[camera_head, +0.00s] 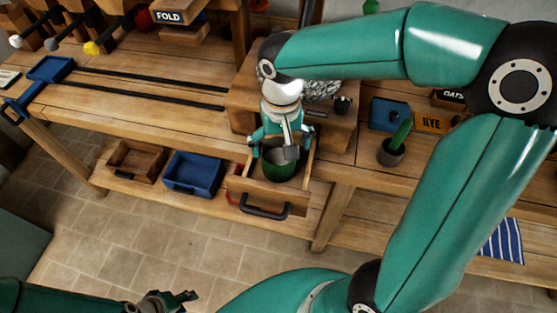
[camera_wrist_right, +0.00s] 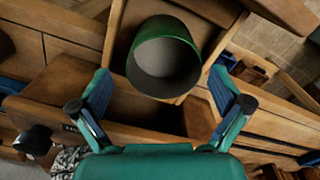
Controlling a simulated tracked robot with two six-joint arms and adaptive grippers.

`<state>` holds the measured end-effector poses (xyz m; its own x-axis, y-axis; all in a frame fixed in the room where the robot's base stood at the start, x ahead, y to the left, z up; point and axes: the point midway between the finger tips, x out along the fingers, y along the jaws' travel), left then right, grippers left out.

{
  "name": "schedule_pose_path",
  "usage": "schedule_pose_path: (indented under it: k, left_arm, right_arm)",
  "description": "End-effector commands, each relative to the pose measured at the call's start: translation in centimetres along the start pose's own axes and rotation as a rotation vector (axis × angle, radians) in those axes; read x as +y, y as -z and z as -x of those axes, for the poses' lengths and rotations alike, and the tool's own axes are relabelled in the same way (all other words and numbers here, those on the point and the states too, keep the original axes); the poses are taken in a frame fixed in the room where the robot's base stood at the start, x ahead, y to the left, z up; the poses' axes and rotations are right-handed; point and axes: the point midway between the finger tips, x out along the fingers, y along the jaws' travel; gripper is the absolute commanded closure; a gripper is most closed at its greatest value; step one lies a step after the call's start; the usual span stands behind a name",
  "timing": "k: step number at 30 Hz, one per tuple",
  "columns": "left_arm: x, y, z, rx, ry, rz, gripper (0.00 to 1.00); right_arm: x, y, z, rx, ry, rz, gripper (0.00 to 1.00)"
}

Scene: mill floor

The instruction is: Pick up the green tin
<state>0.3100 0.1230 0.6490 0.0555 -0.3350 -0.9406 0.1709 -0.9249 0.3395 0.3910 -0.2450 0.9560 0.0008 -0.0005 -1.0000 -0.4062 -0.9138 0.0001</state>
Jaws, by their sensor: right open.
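The green tin (camera_head: 279,174) stands open-topped inside a pulled-out wooden drawer (camera_head: 238,187). In the right wrist view the tin (camera_wrist_right: 163,60) shows its round rim and an empty-looking grey inside. My right gripper (camera_head: 281,150) points down over the drawer, right at the tin. In the right wrist view the right gripper (camera_wrist_right: 158,80) is open, with one finger to each side of the tin's near rim and visible gaps to it. My left gripper (camera_head: 178,298) is low at the bottom left, far from the tin; its jaws are too small to read.
A brown wooden bin (camera_head: 137,161) and a blue bin (camera_head: 193,173) stand left of the drawer. The tiled floor in front is clear.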

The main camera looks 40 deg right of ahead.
Motion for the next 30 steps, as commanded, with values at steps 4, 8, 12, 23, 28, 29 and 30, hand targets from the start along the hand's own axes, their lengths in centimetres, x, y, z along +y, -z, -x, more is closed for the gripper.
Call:
schedule_pose_path:
  k: [4,8,12,23,28,29,30]
  left_arm:
    - [0.1,0.0,0.3,0.000,0.000,0.000,0.60]
    - [0.1,0.0,0.3,0.000,0.000,0.000,0.60]
    - [0.1,0.0,0.4,0.000,0.000,0.000,0.60]
    - [0.1,0.0,0.3,0.000,0.000,0.000,0.60]
    - [0.1,0.0,0.3,0.000,0.000,0.000,0.60]
    - [0.1,0.0,0.3,0.000,0.000,0.000,0.60]
    - [0.1,0.0,0.3,0.000,0.000,0.000,0.60]
  right_arm:
    - [-0.2,0.0,-1.7,-0.006,-0.002,0.001,0.00]
    - [-0.4,0.0,-3.6,-0.005,-0.002,0.000,0.00]
    - [-0.4,0.0,-4.8,-0.004,0.000,-0.001,0.00]
    - [-0.4,0.0,-4.9,-0.001,0.001,-0.001,0.20]
    - [-0.4,0.0,-4.9,-0.001,0.001,-0.001,0.48]
    - [-0.4,0.1,-4.9,-0.001,0.001,-0.001,0.53]
    - [-0.4,0.1,-4.9,-0.001,0.001,-0.001,0.60]
